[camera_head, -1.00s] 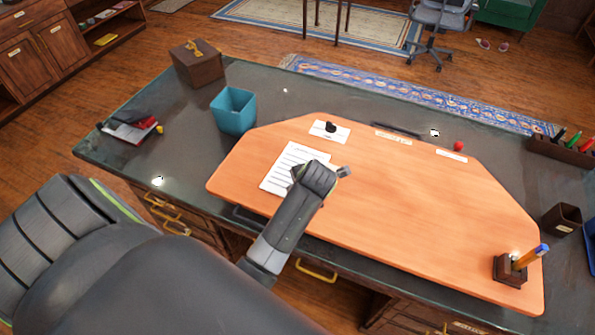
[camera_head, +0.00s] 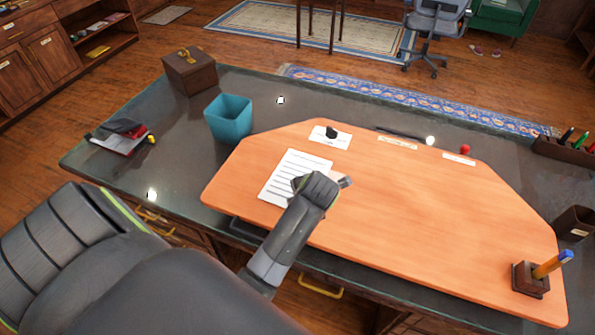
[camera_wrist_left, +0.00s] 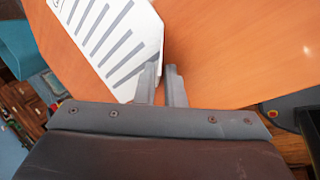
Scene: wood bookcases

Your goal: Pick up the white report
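The white report (camera_head: 296,175) is a sheet with dark printed lines. It lies on the orange desk pad (camera_head: 420,215), left of the pad's middle. In the left wrist view the report (camera_wrist_left: 105,35) fills the upper left, with its right edge by the fingertips. My left gripper (camera_head: 343,182) is low over the pad at the report's right side. My forearm hides the report's lower right corner. My right gripper is out of view.
A blue bin (camera_head: 229,119), a brown box (camera_head: 189,71) and a red-and-black stack (camera_head: 120,136) stand left on the dark desk. A card with a black item (camera_head: 330,134) lies behind the report. A pen holder (camera_head: 530,278) stands right. The pad's middle is clear.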

